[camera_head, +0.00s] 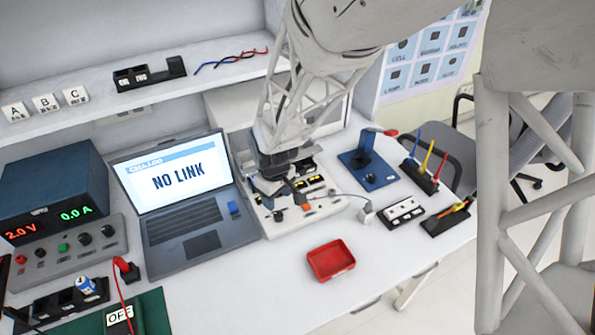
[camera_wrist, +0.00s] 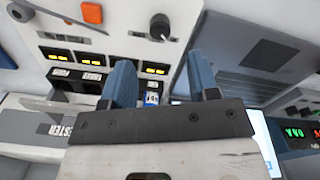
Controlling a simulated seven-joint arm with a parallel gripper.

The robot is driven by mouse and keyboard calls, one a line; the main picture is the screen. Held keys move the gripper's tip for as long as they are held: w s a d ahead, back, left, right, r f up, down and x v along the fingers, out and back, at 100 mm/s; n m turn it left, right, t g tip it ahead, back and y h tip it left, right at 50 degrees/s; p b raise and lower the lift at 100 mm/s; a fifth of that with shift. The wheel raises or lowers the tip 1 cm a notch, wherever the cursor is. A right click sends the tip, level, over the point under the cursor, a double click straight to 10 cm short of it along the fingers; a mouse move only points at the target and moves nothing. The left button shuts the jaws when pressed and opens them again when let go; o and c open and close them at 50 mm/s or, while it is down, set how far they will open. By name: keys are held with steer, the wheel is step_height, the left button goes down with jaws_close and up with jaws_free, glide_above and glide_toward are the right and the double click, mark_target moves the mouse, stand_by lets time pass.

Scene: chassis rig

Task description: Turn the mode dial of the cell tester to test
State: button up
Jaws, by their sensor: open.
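The cell tester (camera_head: 325,209) is a pale panel right of the laptop, with several small yellow displays. Its black round dial (camera_wrist: 160,27) shows beyond my fingertips in the wrist view, beside an orange control (camera_wrist: 92,12). In the head view, the dial (camera_head: 278,216) is near the tester's front edge, left of the orange control. I cannot read which mode it points to. My gripper (camera_wrist: 158,75) is open, its two blue fingers apart and off the dial. In the head view, my gripper (camera_head: 276,187) is low over the tester's left part and hides some of it.
A laptop (camera_head: 205,245) reading "NO LINK" stands close on the left. A red tray (camera_head: 331,261) lies in front, and a blue stand (camera_head: 368,172) is on the right. A grey cable and plug (camera_head: 366,213) lie beside the tester. The bench front near the tray is clear.

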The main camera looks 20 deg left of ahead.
mark_target(278, 213)
steer(key=shift+f, duration=0.1)
stand_by(0.3)
steer(key=shift+f, duration=3.8)
steer(key=shift+c, duration=0.2)
steer(key=c, duration=0.9)
